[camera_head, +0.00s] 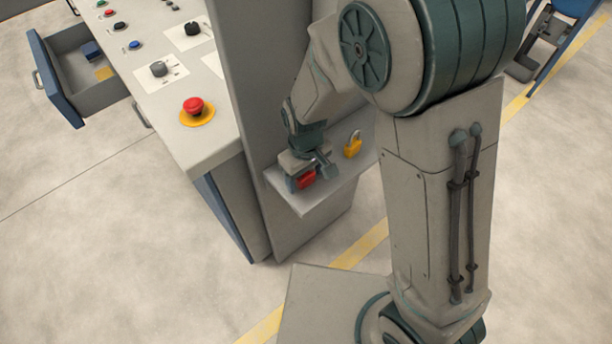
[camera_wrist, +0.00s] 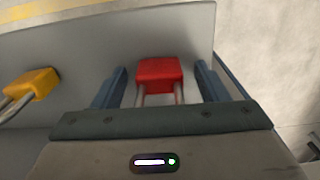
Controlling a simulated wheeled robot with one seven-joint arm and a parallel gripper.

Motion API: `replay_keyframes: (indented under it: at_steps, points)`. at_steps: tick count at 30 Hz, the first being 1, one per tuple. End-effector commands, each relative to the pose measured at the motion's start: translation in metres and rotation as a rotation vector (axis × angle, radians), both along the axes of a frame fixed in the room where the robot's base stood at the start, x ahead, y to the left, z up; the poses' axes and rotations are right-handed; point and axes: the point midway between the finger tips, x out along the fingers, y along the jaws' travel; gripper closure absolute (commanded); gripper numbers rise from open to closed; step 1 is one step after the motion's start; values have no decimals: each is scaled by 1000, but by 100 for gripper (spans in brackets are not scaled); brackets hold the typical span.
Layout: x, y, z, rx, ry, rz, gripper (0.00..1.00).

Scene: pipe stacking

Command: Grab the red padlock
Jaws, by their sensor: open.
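The red padlock (camera_head: 306,179) lies on a small grey shelf (camera_head: 312,201) on the side of the console. In the wrist view the red padlock (camera_wrist: 159,74) shows its red body, with its metal shackle pointing toward my gripper. My gripper (camera_wrist: 161,84) is open, with one blue finger on each side of the padlock and a visible gap on both sides. In the head view my gripper (camera_head: 303,172) is low at the shelf, partly covering the padlock. The shackle's end is hidden behind the gripper's palm in the wrist view.
A yellow padlock (camera_head: 353,145) sits on the same shelf; it also shows at left in the wrist view (camera_wrist: 34,84). A tall grey panel (camera_head: 240,95) rises beside the shelf. The console carries a red emergency button (camera_head: 194,107). An open drawer (camera_head: 88,92) juts out at far left.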

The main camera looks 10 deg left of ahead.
Motion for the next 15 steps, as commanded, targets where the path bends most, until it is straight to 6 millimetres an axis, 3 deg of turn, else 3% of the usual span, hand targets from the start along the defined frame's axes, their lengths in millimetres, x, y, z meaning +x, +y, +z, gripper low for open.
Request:
replay_keyframes:
  at_steps: [5, 11, 15]
  points:
    - [0, 0, 0, 1, -1, 0, 33]
    - [0, 0, 0, 0, 0, 0, 83]
    - [0, 0, 0, 1, -1, 0, 83]
